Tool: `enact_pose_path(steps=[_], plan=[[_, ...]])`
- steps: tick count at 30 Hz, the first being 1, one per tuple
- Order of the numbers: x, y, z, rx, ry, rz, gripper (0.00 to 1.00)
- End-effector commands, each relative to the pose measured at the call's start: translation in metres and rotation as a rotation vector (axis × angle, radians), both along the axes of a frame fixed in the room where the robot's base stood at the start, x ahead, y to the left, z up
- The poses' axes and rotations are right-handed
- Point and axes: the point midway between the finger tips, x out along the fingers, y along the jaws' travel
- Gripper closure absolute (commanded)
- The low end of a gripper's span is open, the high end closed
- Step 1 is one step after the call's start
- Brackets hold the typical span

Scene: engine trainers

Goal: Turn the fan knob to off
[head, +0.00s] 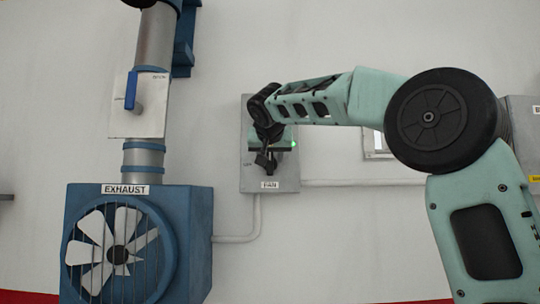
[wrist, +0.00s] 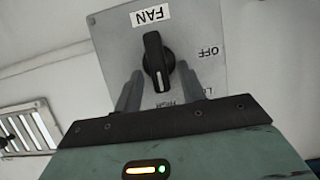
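The fan knob (wrist: 157,60) is a black bar-shaped handle on a grey plate (wrist: 205,20) marked FAN, OFF, LOW and HIGH. In the wrist view its lower end, with a pale mark, points toward HIGH; OFF is to its right. My gripper (wrist: 160,69) is open, one finger on each side of the knob's lower part, with gaps visible; contact is not seen. In the head view my gripper (head: 266,157) is in front of the wall-mounted fan control box (head: 285,182), and the knob is mostly hidden behind it.
A blue exhaust fan housing (head: 200,240) stands left of the box, with a duct (head: 143,160) and a blue-handled lever (head: 131,91) above. A conduit (head: 350,182) runs right along the wall. A vent (wrist: 25,130) shows at the wrist view's left.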

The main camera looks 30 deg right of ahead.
Motion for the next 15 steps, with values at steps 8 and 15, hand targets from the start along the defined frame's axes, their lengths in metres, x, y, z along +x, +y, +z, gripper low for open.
enact_pose_path(steps=[8, 15], plan=[[-0.0002, 0.0001, 0.0000, 0.000, 0.000, 0.000, 1.00], [0.0002, 0.0006, -0.0002, -0.010, 0.008, 0.000, 1.00]])
